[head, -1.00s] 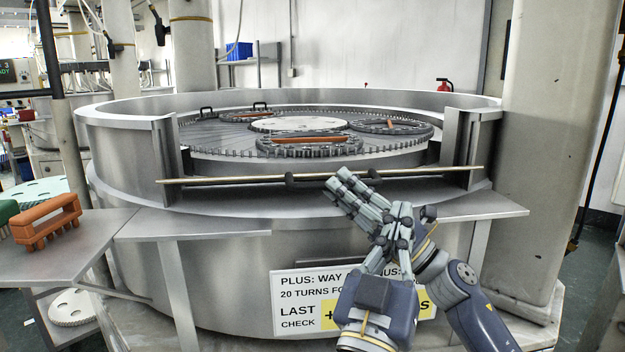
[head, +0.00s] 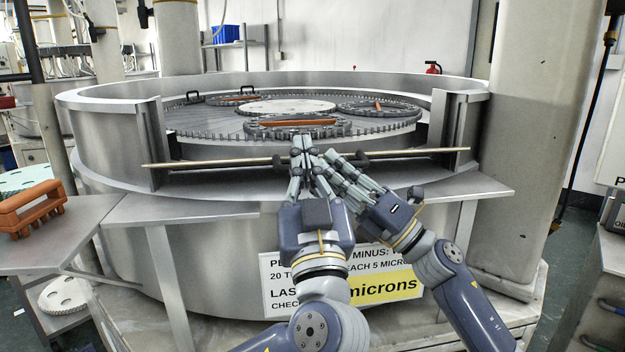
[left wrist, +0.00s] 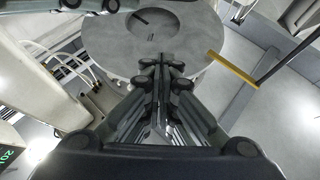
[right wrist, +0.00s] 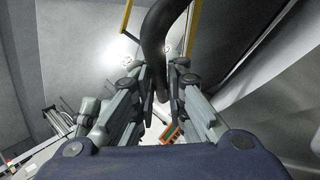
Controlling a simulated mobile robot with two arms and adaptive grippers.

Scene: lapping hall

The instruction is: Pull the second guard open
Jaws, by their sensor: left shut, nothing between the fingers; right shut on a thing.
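The guard at the front opening of the round steel machine shows as a thin yellow-edged bar (head: 215,164) spanning between two upright posts. A black handle (head: 362,158) sits at its middle, partly hidden by my fingers. My right gripper (head: 338,163) is shut on the handle; in the right wrist view the dark curved handle (right wrist: 160,40) passes between its fingers. My left gripper (head: 301,143) is shut and empty, its fingertips beside the handle's left part; I cannot tell whether they touch it. In the left wrist view the yellow edge (left wrist: 232,69) lies apart to the right of its closed fingers.
Inside the machine, toothed carriers (head: 298,127) lie around a pale centre disc (head: 288,107). A sign (head: 385,286) hangs below the guard, behind my arms. A column (head: 540,130) stands right.

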